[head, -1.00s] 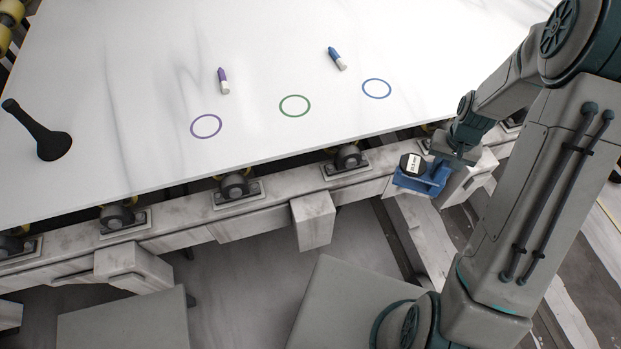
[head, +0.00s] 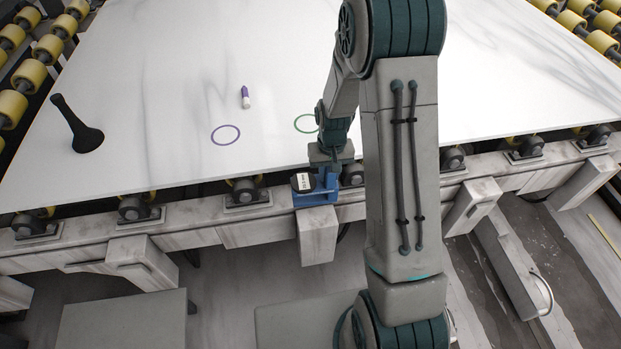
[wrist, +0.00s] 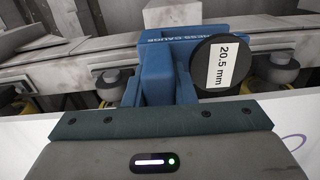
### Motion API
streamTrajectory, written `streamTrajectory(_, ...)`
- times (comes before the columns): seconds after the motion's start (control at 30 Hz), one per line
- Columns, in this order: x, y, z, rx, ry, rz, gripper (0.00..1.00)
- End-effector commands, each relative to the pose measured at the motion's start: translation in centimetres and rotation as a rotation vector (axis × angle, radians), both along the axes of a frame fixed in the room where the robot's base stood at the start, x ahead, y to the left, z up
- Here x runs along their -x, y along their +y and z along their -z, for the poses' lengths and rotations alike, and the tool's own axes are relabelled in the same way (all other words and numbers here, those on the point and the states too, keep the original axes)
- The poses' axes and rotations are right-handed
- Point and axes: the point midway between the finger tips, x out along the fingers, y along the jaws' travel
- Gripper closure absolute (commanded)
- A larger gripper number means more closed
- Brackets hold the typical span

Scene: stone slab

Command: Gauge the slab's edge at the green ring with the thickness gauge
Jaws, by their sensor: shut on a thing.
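The white stone slab (head: 320,45) lies on the roller frame. The green ring (head: 304,123) is printed on it near its front edge and is partly hidden behind my arm. My gripper (head: 325,172) is shut on the blue thickness gauge (head: 312,196), just in front of the slab's front edge. In the wrist view the gauge (wrist: 157,65) has a round black dial with a label reading 20.5 mm (wrist: 221,66). I cannot tell whether the gauge touches the slab. The fingertips are largely hidden.
A purple ring (head: 225,135) and a purple-and-white marker (head: 245,97) are left of the green ring. A black handled tool (head: 78,128) stands at the slab's left. Rollers and stone-coloured supports (head: 318,235) run below the front edge.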

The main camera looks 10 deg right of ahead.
Motion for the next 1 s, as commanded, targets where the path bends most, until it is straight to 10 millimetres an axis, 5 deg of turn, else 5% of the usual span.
streamTrajectory(0.17,0.8,0.0,-1.4,0.003,-0.002,0.178,0.99)
streamTrajectory(0.7,5.6,0.2,-6.8,0.001,-0.001,1.234,0.99)
streamTrajectory(1.0,6.9,0.2,-7.9,-0.005,0.003,1.529,0.99)
